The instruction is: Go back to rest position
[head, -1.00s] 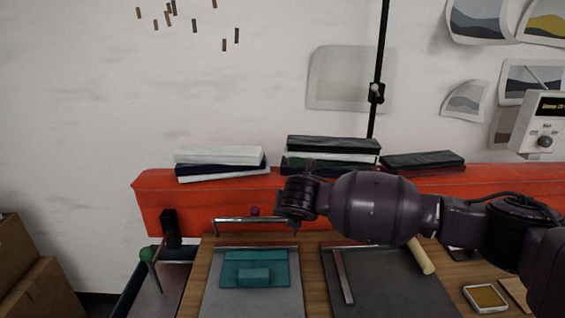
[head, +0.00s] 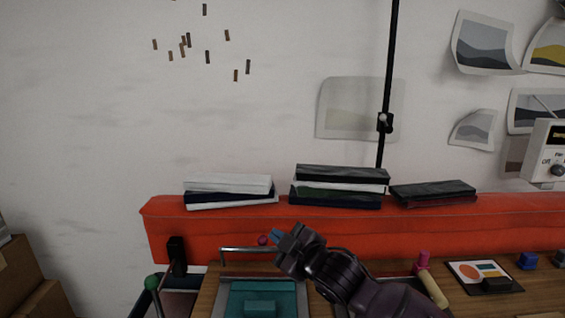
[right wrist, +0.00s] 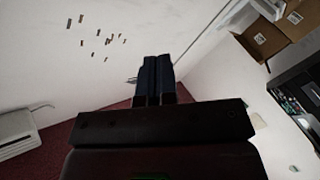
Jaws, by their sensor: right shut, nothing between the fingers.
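My right gripper (head: 277,236) is in front of the red-orange ledge in the head view, above the back of the wooden table. Its arm comes in from the lower right. In the right wrist view the gripper (right wrist: 153,62) has its two dark fingers side by side and closed, with nothing between them. It points toward the white wall and away from the table objects. My left gripper is not in the head view.
A teal block on a teal sheet (head: 240,292) lies on a grey plate below the gripper. Book stacks (head: 230,190) stand on the red-orange ledge (head: 165,225). A pink-topped roller (head: 432,285) and a colour card (head: 470,272) are at right. Cardboard boxes (head: 20,280) are at left.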

